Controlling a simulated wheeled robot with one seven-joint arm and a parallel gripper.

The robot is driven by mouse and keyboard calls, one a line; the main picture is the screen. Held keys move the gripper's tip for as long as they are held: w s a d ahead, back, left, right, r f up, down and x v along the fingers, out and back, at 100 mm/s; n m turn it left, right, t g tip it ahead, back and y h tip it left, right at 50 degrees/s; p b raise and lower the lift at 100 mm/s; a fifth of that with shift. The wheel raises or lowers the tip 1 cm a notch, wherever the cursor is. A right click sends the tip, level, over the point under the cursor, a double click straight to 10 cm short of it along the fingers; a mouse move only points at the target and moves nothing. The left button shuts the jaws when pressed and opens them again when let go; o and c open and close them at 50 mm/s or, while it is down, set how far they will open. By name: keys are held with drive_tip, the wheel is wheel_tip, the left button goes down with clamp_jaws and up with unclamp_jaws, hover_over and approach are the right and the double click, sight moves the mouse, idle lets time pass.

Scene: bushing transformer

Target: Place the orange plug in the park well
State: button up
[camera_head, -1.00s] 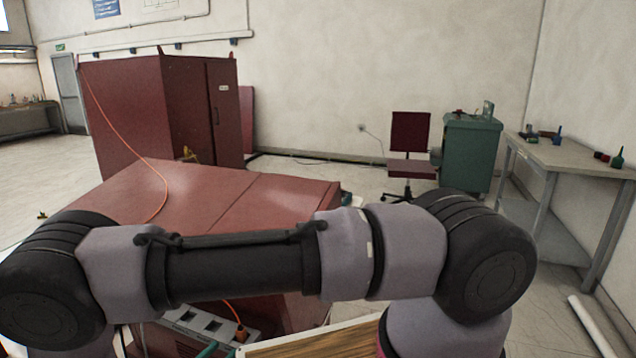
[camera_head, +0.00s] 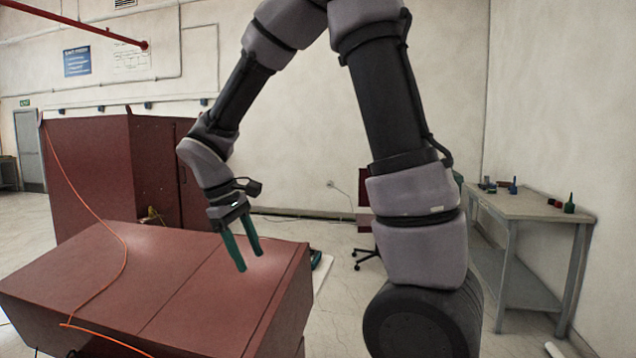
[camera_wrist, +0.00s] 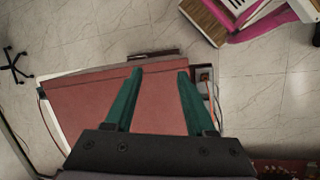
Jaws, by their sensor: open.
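My gripper (camera_head: 250,261) is open and empty, pointing down above the dark red transformer tank (camera_head: 212,287). Its two green fingers also show in the wrist view (camera_wrist: 160,72), with the red tank top (camera_wrist: 164,103) behind and between them. An orange cable (camera_head: 112,225) runs down the cabinet and across the tank top; its lower stretch reaches the bottom edge of the head view. In the wrist view a small panel with a dark opening (camera_wrist: 205,75) sits just right of the fingers, with orange beside it. I cannot make out the plug's body or the park well.
A tall red cabinet (camera_head: 93,168) stands behind the tank. A grey workbench (camera_head: 530,206) with small items is at the right, along the wall. In the wrist view a wooden-topped thing with pink edges (camera_wrist: 207,22) lies at top right. Pale tiled floor lies between.

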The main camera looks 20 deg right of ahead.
drive_tip(key=s+d+r+m+t+y, duration=0.2)
drive_tip(key=s+d+r+m, duration=0.3)
drive_tip(key=r, duration=0.3)
drive_tip(key=s+d+r+m+t+y, duration=0.3)
drive_tip(key=s+d+r+m+t, duration=0.2)
drive_tip(key=r, duration=0.3)
drive_tip(key=shift+s+d+r+m+y, duration=0.2)
drive_tip(key=shift+s+d+m+y, duration=0.1)
drive_tip(key=shift+d+m, duration=0.55)
